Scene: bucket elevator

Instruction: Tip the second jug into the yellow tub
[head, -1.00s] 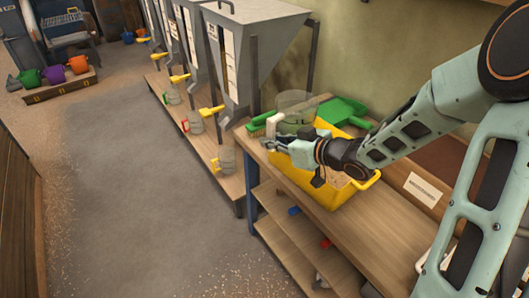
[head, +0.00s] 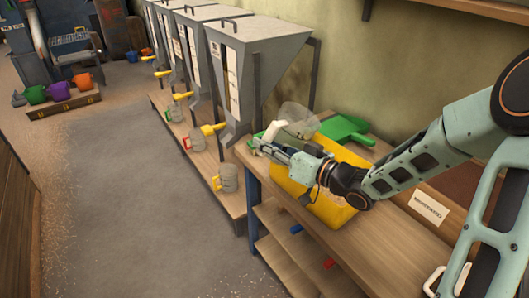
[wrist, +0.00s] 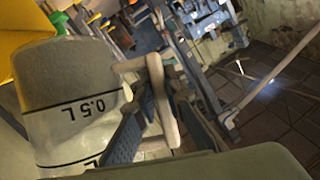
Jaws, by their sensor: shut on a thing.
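My gripper (head: 275,147) is shut on the pale handle of a clear jug (head: 297,116). The jug is held above the back left part of the yellow tub (head: 322,208), which stands on the wooden bench. In the wrist view the jug (wrist: 75,100) fills the left side, with its "0.5 L" mark upside down. The pale handle (wrist: 160,95) lies between the dark fingers. A greyish-beige area shows through the jug wall; I cannot tell how much is inside. My arm and gripper hide much of the tub's inside.
A green scoop (head: 345,129) lies on the bench behind the tub. Grey hoppers (head: 255,70) stand to the left, with several jugs, including a yellow-handled jug (head: 226,178), on a low shelf. A label card (head: 427,208) is at the right.

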